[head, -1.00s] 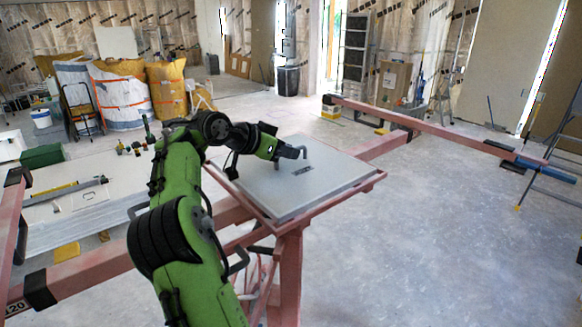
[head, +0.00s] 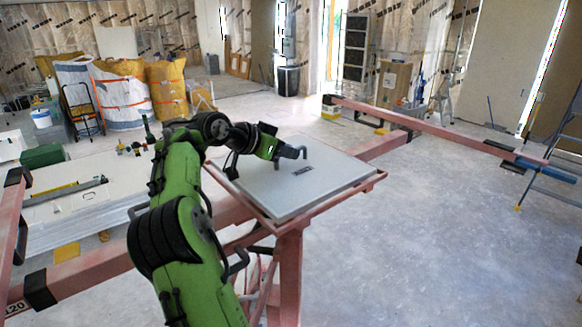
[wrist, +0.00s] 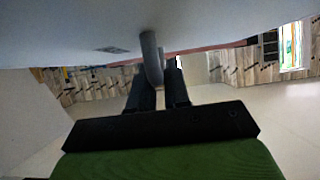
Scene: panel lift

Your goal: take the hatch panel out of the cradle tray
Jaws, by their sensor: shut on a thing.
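The hatch panel (head: 322,183) is a flat grey plate with a small dark label, lying level at the cradle tray (head: 330,208). The tray is a red-pink frame, and its rim shows along the panel's front and right edges. My gripper (head: 287,152) is at the panel's upper side, shut on a grey bent handle (head: 299,152). In the wrist view the handle (wrist: 151,62) stands between my two dark fingers (wrist: 158,88), with the panel's face (wrist: 60,30) across the top. The panel's far left edge is partly hidden by my arm.
A red beam (head: 440,131) runs right from behind the tray towards a blue clamp and ladder. A white bench (head: 85,215) with tools stands left. Bulk bags (head: 120,95) stand at the back. The grey floor right of the tray is clear.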

